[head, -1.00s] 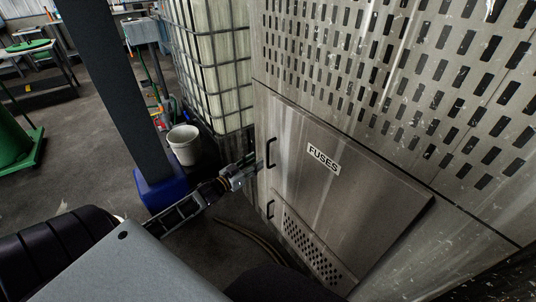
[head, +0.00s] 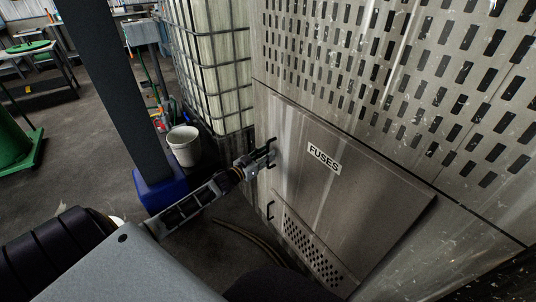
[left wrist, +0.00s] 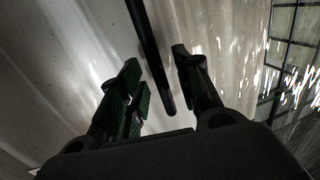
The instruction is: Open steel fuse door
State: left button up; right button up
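The steel fuse door (head: 370,205) is a grey sloped panel with a white "FUSES" label (head: 324,158), and it looks closed. A black upper handle (head: 272,146) stands at its left edge. My left gripper (head: 263,156) is at this handle, reaching in from the left. In the left wrist view the fingers of my left gripper (left wrist: 157,64) are apart. The dark handle bar (left wrist: 149,45) shows in the gap between them, and I see no finger closed on it. My right gripper is not in view.
A second black handle (head: 270,211) sits lower on a panel with a perforated vent (head: 310,250). A caged white tank (head: 208,65) and a white bucket (head: 184,146) stand left of the cabinet. A dark post on a blue base (head: 161,190) rises beside my left arm.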

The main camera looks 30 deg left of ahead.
pick_arm(q)
jog(key=shift+w+d, duration=0.15)
jog(key=shift+w, duration=0.6)
grip_shut()
